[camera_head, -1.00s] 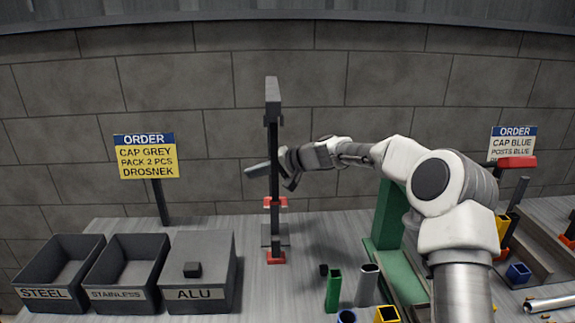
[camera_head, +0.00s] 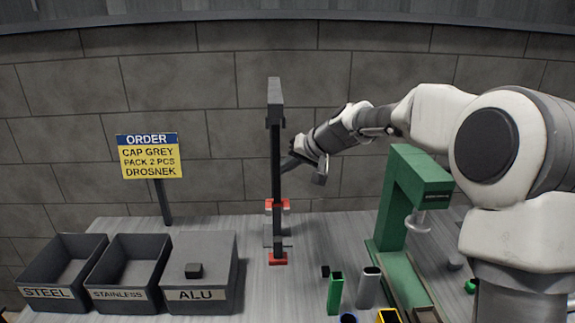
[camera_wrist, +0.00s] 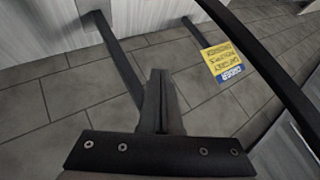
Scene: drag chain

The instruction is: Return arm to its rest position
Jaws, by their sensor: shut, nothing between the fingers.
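My gripper (camera_head: 292,163) is in the air in the head view, just behind and to the right of the dark upright post (camera_head: 276,165) with red clamps. My arm reaches to it from the right side of the picture. In the wrist view my gripper's fingers (camera_wrist: 160,75) are together and nothing shows between them. Dark bars cross the wrist view on both sides of the fingers. In the head view I cannot tell whether the fingers touch the post.
A green press (camera_head: 402,200) stands to the right of the post. Coloured square tubes, such as a green one (camera_head: 335,292), stand at the front. Bins labelled STEEL (camera_head: 48,293), STAINLESS (camera_head: 118,295) and ALU (camera_head: 196,295) sit at left. A yellow order sign (camera_head: 150,162) stands behind them.

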